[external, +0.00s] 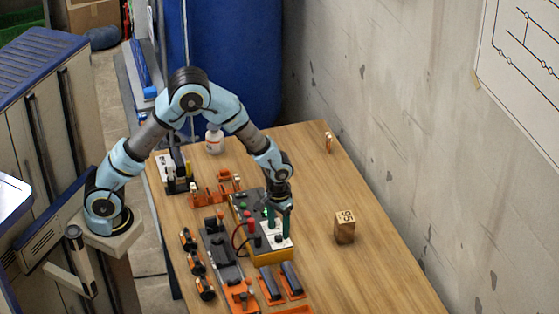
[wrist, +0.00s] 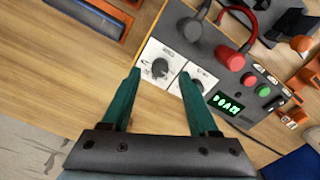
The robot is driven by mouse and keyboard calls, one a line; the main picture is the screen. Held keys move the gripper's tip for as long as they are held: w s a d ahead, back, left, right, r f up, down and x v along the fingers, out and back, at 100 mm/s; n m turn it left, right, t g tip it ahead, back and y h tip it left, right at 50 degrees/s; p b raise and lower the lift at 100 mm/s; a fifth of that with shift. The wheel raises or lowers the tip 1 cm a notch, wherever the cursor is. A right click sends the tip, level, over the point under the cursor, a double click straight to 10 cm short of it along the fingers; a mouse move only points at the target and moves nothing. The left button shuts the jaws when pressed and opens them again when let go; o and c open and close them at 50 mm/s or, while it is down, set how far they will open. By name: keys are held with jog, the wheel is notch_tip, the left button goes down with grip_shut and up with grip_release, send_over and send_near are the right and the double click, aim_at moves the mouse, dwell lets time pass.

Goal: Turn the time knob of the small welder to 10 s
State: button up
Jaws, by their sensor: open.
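The small welder (wrist: 210,55) is a grey box with two white dial plates, a lit green display (wrist: 228,103), a red button and a green button. In the external view the welder (external: 243,208) stands on the workbench below my gripper (external: 282,212). In the wrist view my gripper (wrist: 160,74) is open, its green fingertips either side of one black knob (wrist: 160,67). A second knob (wrist: 197,88) is partly behind the right finger. The dial lettering is too small to read, so I cannot tell which is the time knob. Contact with the knob is unclear.
Red and black plugs with cables (wrist: 232,57) rise from the welder beside the dials. Orange holders with dark blocks (external: 280,282) lie in front of it. A wooden block (external: 344,227) stands to the right, with bare bench (external: 375,270) around it. A white bottle (external: 214,139) stands behind.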

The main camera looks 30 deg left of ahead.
aim_at(278, 236)
jog(key=shift+f, duration=1.5)
grip_shut()
